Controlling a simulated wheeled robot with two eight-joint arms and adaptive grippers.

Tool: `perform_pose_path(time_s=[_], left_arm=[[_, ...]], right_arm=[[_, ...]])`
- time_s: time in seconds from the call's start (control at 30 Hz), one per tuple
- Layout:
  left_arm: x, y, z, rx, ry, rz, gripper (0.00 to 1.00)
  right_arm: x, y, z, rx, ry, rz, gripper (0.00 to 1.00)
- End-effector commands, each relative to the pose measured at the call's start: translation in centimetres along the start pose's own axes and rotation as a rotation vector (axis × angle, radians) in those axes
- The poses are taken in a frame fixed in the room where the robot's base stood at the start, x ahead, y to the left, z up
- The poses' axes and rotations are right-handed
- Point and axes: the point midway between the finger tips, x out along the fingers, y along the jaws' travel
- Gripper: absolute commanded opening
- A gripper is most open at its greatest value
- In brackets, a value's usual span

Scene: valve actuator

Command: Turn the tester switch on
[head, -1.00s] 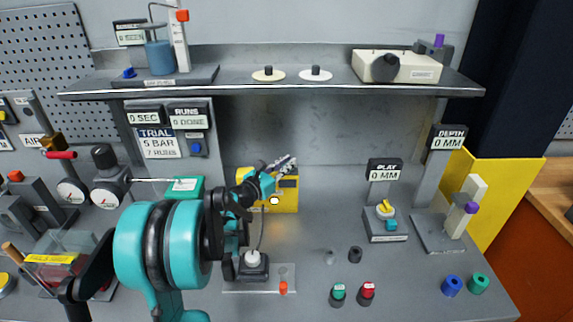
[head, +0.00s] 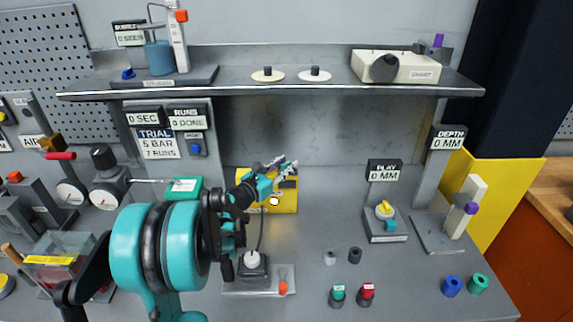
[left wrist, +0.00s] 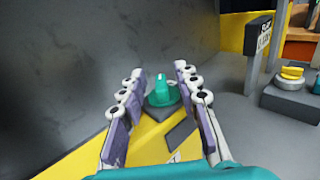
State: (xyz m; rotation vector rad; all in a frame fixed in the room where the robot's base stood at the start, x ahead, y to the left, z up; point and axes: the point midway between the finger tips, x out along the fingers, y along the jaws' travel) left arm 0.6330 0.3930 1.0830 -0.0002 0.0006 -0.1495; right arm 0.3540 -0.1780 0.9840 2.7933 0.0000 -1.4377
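A yellow tester box (head: 287,201) stands against the back wall under the shelf. It also fills the lower part of the left wrist view (left wrist: 78,158). A teal knob (left wrist: 162,93), which looks like its switch, stands on the box's top and shows between my fingers in the left wrist view. My left gripper (head: 279,166) is above the box. In the left wrist view its two fingers (left wrist: 158,78) are apart, one on each side of the knob, with gaps visible. The knob is hidden in the head view. My right gripper is not in view.
A shelf (head: 240,91) runs above the box. A teal-topped item (head: 184,187) is left of it, and a black pedestal with a white top (head: 253,264) stands in front. A gauge with a yellow knob (head: 385,211) is to the right. The bench between is clear.

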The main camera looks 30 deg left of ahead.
Motion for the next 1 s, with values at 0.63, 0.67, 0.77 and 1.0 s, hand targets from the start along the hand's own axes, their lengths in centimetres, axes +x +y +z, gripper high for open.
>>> perform_pose_path(time_s=[0.63,0.67,0.77,1.0], left_arm=[[-10.9,0.0,0.0,0.0,0.0,0.002,0.32],[-11.1,0.0,0.0,0.0,0.0,0.001,0.32],[-11.2,0.0,0.0,0.0,0.0,0.0,0.32],[-11.2,0.0,0.0,0.0,0.0,0.0,0.32]], right_arm=[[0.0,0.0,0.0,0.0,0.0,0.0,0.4],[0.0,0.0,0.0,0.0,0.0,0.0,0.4],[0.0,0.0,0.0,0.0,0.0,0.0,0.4],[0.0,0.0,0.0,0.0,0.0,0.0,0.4]])
